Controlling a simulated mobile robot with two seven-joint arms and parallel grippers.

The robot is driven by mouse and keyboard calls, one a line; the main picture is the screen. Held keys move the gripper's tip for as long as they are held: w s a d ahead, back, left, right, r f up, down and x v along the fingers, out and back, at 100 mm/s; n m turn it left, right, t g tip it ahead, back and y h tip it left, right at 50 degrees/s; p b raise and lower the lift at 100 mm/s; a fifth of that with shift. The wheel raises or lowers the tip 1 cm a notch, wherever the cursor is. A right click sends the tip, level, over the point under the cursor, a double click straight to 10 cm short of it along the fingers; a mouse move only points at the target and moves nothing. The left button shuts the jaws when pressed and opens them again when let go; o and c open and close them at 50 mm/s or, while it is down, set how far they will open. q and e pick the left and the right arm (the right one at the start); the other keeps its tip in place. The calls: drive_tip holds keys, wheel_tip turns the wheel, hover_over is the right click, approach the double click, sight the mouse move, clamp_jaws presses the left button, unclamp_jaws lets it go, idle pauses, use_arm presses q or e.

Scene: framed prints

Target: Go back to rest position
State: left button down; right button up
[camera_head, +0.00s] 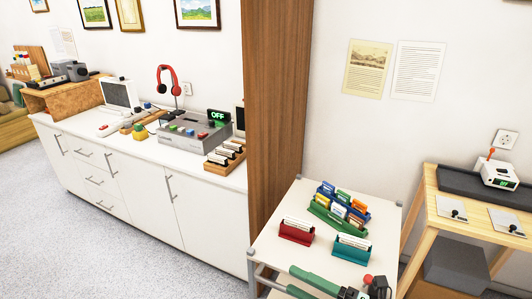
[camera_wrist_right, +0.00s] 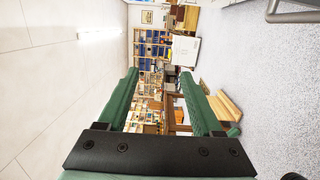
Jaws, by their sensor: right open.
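My right gripper (camera_head: 292,280) shows at the bottom edge of the head view, with green fingers pointing left over the near part of a white-topped trolley (camera_head: 268,240). In the right wrist view the right gripper (camera_wrist_right: 159,75) has its two green fingers wide apart with nothing between them. The wrist view looks sideways into the room, with shelves far off. My left gripper is not in view.
The trolley holds a red card holder (camera_head: 296,231), a teal one (camera_head: 351,248) and a green one (camera_head: 325,213). A wooden panel (camera_head: 277,90) stands behind it. A wooden table (camera_head: 431,210) is at right, a white cabinet (camera_head: 135,175) at left. Floor (camera_head: 90,250) is clear.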

drive_tip(key=s+d+f+m+t+h, duration=0.2)
drive_tip(key=d+f+m+h, duration=0.35)
drive_tip(key=f+m, duration=0.4)
drive_tip(key=s+d+f+m+t+h, duration=0.2)
drive_tip(key=s+d+f+m+h, duration=0.3)
drive_tip(key=m, duration=0.8)
drive_tip(key=s+f+m+g+h, duration=0.2)
drive_tip(key=s+f+m+g, duration=0.1)
drive_tip(key=f, duration=0.5)
drive_tip(key=shift+s+a+m+g, duration=0.25)
drive_tip(key=shift+s+m+g, duration=0.15)
drive_tip(key=shift+s+m, duration=0.55)
drive_tip(key=shift+s+h, duration=0.2)
drive_tip(key=shift+h, duration=0.05)
